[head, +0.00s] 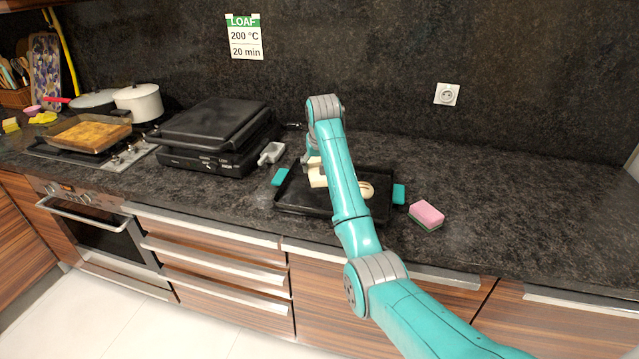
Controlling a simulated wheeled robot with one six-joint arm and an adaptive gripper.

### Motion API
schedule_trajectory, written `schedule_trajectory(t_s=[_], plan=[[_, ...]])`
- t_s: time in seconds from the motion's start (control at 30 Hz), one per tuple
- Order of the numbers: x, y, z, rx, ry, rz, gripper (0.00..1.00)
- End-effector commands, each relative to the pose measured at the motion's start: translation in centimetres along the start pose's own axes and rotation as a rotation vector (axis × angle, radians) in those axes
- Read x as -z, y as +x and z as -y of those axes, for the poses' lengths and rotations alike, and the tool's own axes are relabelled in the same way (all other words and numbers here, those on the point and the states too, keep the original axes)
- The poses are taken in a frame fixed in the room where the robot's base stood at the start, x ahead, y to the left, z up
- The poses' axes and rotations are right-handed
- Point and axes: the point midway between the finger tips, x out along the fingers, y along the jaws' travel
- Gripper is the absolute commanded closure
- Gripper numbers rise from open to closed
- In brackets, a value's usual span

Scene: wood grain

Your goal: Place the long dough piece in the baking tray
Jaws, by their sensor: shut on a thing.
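The black baking tray (300,207) with teal end handles lies on the dark countertop near its front edge. The pale long dough piece (318,179) shows at the tray, left of my arm. A pale rounded end with dark slashes (367,190) shows right of my arm; the arm hides the middle, so I cannot tell for sure that both are one piece. My gripper (311,167) is shut on the dough piece, over the tray's left and back part. Its fingers are mostly hidden by my arm. I cannot tell whether the dough touches the tray floor.
A black contact grill (215,130) stands left of the tray, with a grey-handled item (271,153) beside it. A pink and green sponge (427,214) lies right of the tray. A pan of baked food (90,135) and pots are far left. The right counter is clear.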

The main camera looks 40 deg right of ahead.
Motion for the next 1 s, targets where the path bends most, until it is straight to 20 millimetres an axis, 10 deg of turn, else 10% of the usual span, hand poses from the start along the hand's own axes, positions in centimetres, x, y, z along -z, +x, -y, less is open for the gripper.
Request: schedule_trajectory(t_s=[0.5,0.87,0.9,1.0], plan=[[-2.2,5.3,0.0,0.000,0.000,-0.001,0.82],[-2.3,5.6,0.0,0.000,0.000,-0.001,0.82],[-2.4,5.7,0.0,0.000,0.000,0.000,0.26],[-2.4,5.7,0.0,0.000,0.000,0.000,0.09]])
